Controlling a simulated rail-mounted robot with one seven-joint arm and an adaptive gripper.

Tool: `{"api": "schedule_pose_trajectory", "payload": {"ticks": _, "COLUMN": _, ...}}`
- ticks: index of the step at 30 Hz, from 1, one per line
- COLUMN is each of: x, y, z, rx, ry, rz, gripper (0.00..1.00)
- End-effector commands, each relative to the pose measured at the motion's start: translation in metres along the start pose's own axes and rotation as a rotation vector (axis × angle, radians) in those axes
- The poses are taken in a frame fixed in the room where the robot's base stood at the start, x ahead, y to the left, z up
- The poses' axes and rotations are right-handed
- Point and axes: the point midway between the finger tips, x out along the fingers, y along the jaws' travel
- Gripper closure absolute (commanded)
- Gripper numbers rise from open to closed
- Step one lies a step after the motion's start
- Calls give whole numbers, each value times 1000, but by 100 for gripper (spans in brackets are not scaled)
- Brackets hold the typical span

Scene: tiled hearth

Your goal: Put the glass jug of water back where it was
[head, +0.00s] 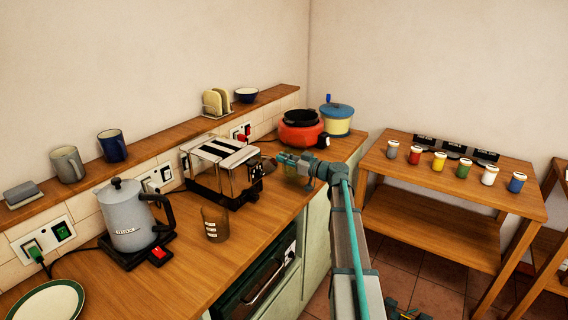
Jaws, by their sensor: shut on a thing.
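My gripper (289,163) is over the right part of the wooden counter, just right of the toaster and in front of the red pot. It is shut on a small, clear-looking thing, which I take to be the glass jug of water (296,175). The jug is mostly hidden by the gripper and blends with the counter behind it. I cannot tell whether its base touches the counter.
A chrome toaster (222,170), a brown tumbler with a label (215,224) and a grey kettle (130,218) stand on the counter (200,275). A red pot (300,130) and a blue-lidded pot (337,119) are behind. Several small jars line the right table (450,182).

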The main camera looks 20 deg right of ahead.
Motion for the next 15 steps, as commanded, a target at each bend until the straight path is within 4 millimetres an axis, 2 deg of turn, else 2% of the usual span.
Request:
{"api": "schedule_pose_trajectory", "payload": {"ticks": 5, "x": -1, "y": -1, "z": 20, "rx": 0, "ry": 0, "rz": 0, "gripper": 100}}
{"api": "schedule_pose_trajectory", "payload": {"ticks": 15, "x": -1, "y": -1, "z": 23, "rx": -1, "ry": 1, "rz": 0, "gripper": 100}}
